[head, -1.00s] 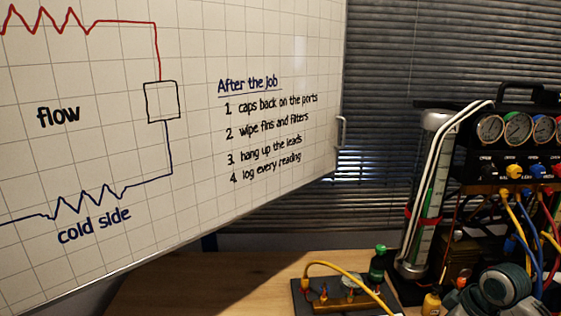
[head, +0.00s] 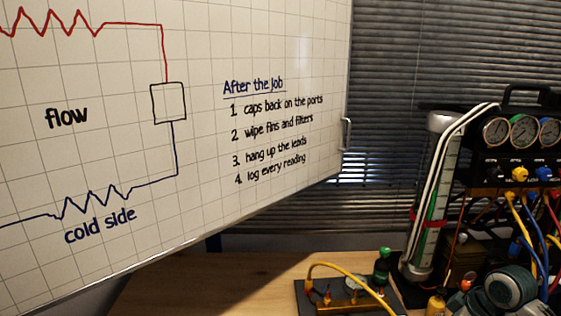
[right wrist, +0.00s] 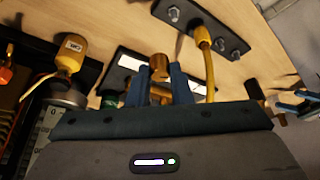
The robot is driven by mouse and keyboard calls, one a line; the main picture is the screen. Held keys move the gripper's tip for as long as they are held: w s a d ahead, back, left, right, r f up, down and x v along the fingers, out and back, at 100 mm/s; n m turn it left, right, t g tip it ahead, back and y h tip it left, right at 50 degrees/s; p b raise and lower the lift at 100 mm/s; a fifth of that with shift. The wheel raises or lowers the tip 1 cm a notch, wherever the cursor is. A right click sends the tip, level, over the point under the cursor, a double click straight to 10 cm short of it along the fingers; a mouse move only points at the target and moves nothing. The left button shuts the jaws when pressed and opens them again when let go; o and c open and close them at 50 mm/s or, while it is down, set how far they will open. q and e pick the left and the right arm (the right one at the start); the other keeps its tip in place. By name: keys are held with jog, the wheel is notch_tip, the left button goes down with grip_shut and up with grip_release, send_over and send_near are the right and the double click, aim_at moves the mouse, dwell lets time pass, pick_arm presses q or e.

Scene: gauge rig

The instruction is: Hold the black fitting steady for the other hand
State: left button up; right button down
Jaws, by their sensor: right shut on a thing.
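In the right wrist view my right gripper (right wrist: 171,88), with dark blue fingers, is shut on a brass-coloured fitting (right wrist: 160,64). Its rounded end stands out past the fingers, and the rest is hidden by the fingers and the gripper body. I cannot make out a clearly black fitting in either view. The held piece is over or near the wooden bench top, but how far above it I cannot tell. Neither gripper shows in the head view, and my left gripper is not identifiable in the wrist view.
A dark block (head: 312,298) with a yellow hose (head: 350,272) sits on the wooden bench (head: 215,283). A whiteboard (head: 120,160) fills the left. Bench left of the block is clear.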

notch_tip(320, 180, up, 9)
jog(key=p, duration=0.8)
jog(key=shift+p, duration=0.4)
